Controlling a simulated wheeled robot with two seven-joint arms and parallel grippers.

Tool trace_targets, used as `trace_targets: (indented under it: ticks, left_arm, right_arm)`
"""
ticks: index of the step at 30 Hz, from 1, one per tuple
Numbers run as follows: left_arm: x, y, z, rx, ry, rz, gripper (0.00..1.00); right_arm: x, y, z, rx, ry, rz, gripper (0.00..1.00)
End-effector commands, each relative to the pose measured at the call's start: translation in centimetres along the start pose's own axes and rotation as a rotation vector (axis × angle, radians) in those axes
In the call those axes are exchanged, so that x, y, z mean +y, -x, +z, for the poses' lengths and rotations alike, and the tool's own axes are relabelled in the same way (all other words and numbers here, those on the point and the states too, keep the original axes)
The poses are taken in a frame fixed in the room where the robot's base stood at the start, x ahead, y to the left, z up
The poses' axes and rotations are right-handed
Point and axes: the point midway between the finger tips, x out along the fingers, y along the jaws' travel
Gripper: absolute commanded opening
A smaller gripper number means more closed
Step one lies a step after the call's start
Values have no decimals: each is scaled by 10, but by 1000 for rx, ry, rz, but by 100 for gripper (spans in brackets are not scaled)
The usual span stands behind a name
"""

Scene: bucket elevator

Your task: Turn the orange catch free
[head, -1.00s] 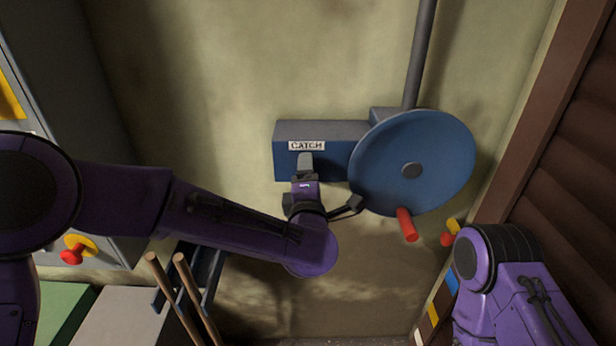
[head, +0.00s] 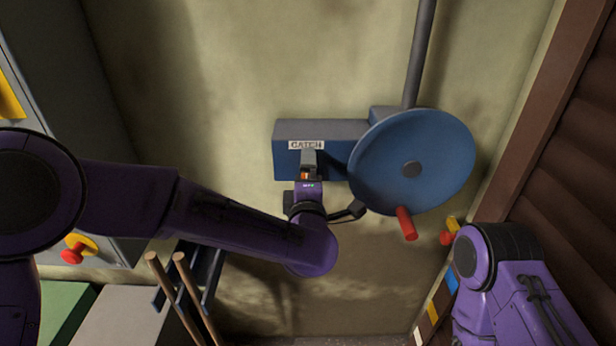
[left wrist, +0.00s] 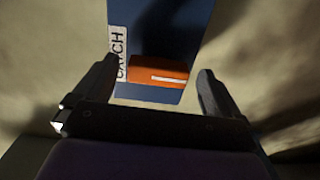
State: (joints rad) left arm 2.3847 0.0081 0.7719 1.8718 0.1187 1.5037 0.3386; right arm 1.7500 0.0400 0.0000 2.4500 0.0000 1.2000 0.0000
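The orange catch (left wrist: 158,72) is a short orange bar with a white line. In the left wrist view it lies on the blue box (left wrist: 150,30) beside the CATCH label (left wrist: 118,55). My left gripper (left wrist: 155,88) is open, with one finger on each side of the catch and gaps between. In the head view my left gripper (head: 310,160) is at the box just below the label (head: 306,145). Only a sliver of the catch (head: 305,175) shows there, mostly hidden by the gripper. My right arm is at the lower right; its gripper is out of view.
A large blue wheel (head: 435,160) with a red handle (head: 406,224) is right of the box. A red and yellow knob (head: 449,236) is beyond it. Two wooden handles (head: 165,290) stand at the lower left. A brown slatted panel (head: 570,160) bounds the right.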

Motion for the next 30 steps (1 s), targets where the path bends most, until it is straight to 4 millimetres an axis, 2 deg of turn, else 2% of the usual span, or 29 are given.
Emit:
trace_targets:
  ticks: [8, 11, 18, 21, 25, 30]
  left_arm:
    - [0, 3, 0, 0, 3, 2, 98]
    - [-2, 18, 1, -2, 3, 4, 98]
    - [-3, 75, 0, -2, 1, 4, 98]
    - [-2, 92, 1, -1, 2, 3, 98]
    - [0, 104, 0, 0, 0, 2, 98]
    - [0, 106, 0, 0, 1, 1, 98]
  right_arm:
    - [0, -2, 1, 0, 0, 0, 43]
    - [-1, -9, 4, 0, 0, 0, 43]
    - [-3, -28, 12, 0, 0, 0, 43]
    - [-3, -32, 13, 0, 0, 0, 43]
    - [-3, -34, 14, 0, 0, 0, 43]
    - [-3, -33, 14, 0, 0, 0, 43]
